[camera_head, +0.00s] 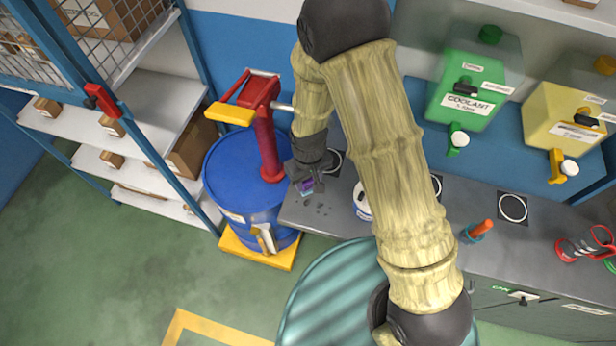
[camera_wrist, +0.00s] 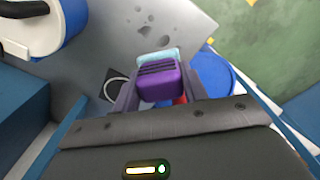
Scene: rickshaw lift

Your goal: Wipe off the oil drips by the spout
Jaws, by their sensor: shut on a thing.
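My gripper (camera_head: 306,180) is shut on a purple block (camera_wrist: 158,82) with a light blue pad (camera_wrist: 160,55) at its far end. In the head view the purple block (camera_head: 305,186) is low over the left end of the grey bench (camera_head: 291,215); I cannot tell whether the pad touches it. Dark oil drips (camera_head: 320,206) spot the bench top just right of and in front of the block. They also show beyond the pad in the wrist view (camera_wrist: 144,17). A red hand pump (camera_head: 267,140) stands on a blue drum (camera_head: 222,172); its grey spout (camera_head: 284,107) points toward the bench, partly hidden by my arm.
A white and blue container (camera_head: 361,203) stands on the bench, partly behind my arm. A teal ribbed drum (camera_head: 325,295) is in front. Green (camera_head: 487,65) and yellow (camera_head: 545,105) jugs are at the back right. Shelving (camera_head: 150,90) is at the left. An orange-tipped item (camera_head: 480,230) stands farther right.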

